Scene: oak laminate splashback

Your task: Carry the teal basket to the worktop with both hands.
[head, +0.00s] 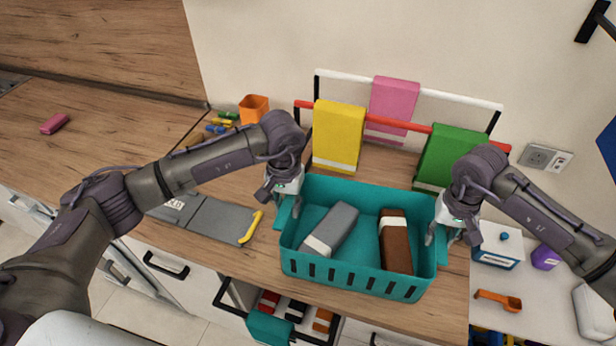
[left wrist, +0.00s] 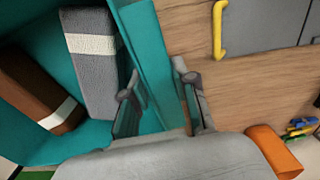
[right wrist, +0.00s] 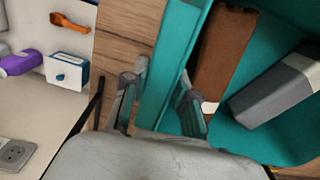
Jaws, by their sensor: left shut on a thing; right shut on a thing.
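The teal basket (head: 296,260) is over the front part of the wooden worktop (head: 225,262), its slotted front wall near the front edge. I cannot tell whether its base touches the worktop. A grey block with a pale band (head: 334,226) and a brown block (head: 396,245) lie inside. My left gripper (head: 284,203) is shut on the basket's left rim, also seen between the fingers in the left wrist view (left wrist: 158,95). My right gripper (head: 441,229) is shut on the right rim, also between the fingers in the right wrist view (right wrist: 160,100).
Behind the basket, yellow (head: 338,136), pink (head: 393,105) and green (head: 450,156) towels hang on rails. A grey board (head: 212,217) with a yellow handle lies left. An open drawer (head: 270,328) is below the front edge. A lower white surface with small items is at right.

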